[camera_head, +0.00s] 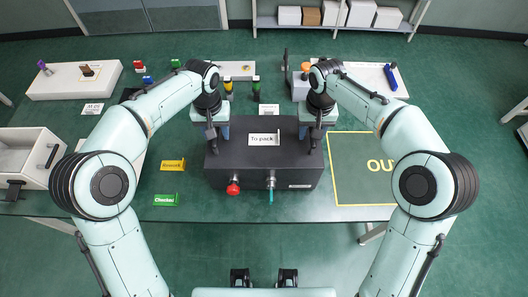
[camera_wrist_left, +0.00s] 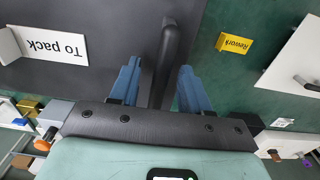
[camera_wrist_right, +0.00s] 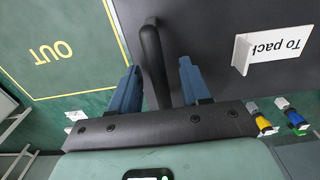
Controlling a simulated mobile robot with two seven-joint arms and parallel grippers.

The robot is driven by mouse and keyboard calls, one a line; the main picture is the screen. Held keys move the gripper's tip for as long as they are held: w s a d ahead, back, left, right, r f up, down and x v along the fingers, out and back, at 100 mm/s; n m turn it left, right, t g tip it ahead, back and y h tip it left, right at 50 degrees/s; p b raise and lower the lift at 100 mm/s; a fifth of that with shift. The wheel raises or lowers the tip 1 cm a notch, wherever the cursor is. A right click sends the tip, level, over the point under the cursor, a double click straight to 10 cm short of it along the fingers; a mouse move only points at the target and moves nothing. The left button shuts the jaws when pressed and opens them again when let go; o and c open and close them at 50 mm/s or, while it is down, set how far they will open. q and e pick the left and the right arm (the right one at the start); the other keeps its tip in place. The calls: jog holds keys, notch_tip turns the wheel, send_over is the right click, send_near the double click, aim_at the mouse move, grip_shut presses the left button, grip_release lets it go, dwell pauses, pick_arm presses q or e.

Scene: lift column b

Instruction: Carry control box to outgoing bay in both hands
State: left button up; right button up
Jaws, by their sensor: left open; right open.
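The control box (camera_head: 245,165) is a dark grey box on the table, with a red knob and a teal-tipped part on its front. A white "To pack" card (camera_head: 263,139) stands on its top. My left gripper (camera_head: 211,133) is at the box's left handle; in the left wrist view its blue fingers stand open on either side of the black handle (camera_wrist_left: 170,50). My right gripper (camera_head: 316,133) is at the right handle; in the right wrist view its open fingers flank the handle (camera_wrist_right: 152,55). The outgoing bay (camera_head: 350,185) is a yellow-outlined area marked OUT, right of the box, partly hidden by my right arm.
An open white drawer unit (camera_head: 25,145) is at the left. Yellow Rework (camera_head: 172,165) and green Checked (camera_head: 166,200) signs stand left of the box. Small coloured items and a white block (camera_head: 75,80) are further back. The visible part of the bay is clear.

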pick_arm(q)
jog(key=shift+c, duration=0.3)
pick_arm(e)
jog(key=shift+c, duration=0.3)
pick_arm(q)
grip_shut()
pick_arm(e)
grip_shut()
jog(key=shift+r, duration=0.1)
pick_arm(q)
jog(key=shift+w+r, duration=0.2)
jog(key=shift+r, duration=0.1)
pick_arm(e)
jog(key=shift+w+r, duration=0.2)
